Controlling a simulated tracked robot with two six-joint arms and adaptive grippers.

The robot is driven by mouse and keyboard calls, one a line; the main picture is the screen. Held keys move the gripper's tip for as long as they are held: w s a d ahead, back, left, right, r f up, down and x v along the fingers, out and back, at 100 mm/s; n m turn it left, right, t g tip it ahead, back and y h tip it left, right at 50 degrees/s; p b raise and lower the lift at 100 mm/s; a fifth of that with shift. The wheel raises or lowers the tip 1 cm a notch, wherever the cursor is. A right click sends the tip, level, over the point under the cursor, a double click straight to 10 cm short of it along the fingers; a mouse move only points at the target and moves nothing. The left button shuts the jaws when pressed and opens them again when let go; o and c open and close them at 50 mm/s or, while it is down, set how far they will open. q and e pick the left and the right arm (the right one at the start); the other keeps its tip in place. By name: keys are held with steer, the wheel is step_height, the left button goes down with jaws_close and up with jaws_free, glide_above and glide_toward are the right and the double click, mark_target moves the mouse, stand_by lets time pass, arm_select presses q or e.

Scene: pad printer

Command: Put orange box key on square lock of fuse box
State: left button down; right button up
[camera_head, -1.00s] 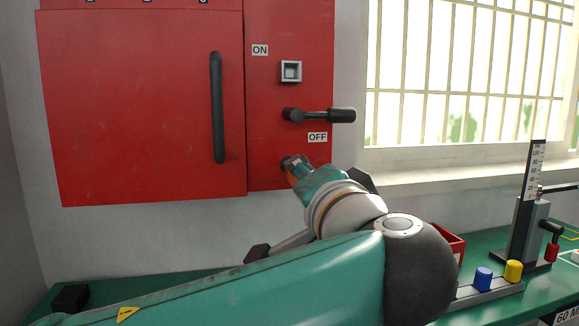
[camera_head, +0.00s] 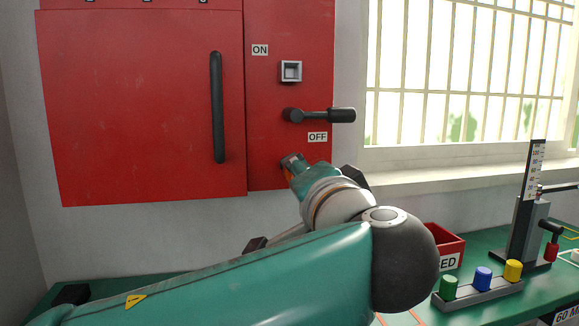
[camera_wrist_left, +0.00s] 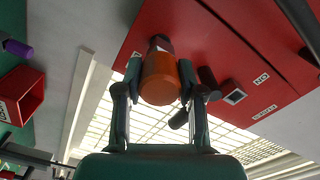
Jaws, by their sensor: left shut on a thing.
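The red fuse box (camera_head: 140,110) is on the wall, with a square lock (camera_head: 291,71) beside the ON label, above the black lever (camera_head: 325,115). The lock also shows in the wrist view (camera_wrist_left: 235,97), to the right of my gripper. My left gripper (camera_head: 291,169) is shut on the orange box key, whose orange body (camera_wrist_left: 160,80) sits between both fingers in the wrist view. The key's dark end points away from the palm. In the head view the gripper is below the lever and OFF label, apart from the lock. The key is mostly hidden there. My right gripper is not in view.
A red bin (camera_head: 447,243) stands on the green bench, with a rack of green, blue and yellow knobs (camera_head: 482,279) in front. A gauge stand (camera_head: 527,225) is at the right. The barred window (camera_head: 465,75) is right of the fuse box.

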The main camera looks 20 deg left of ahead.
arm_select(q)
steer(key=shift+w+a, duration=0.25)
steer(key=shift+w, duration=0.1)
steer(key=c, duration=0.6)
jaws_free()
steer(key=shift+b+v, duration=0.3)
steer(key=shift+v, duration=0.8)
steer(key=shift+b+v, duration=0.35)
steer(key=shift+v, duration=1.55)
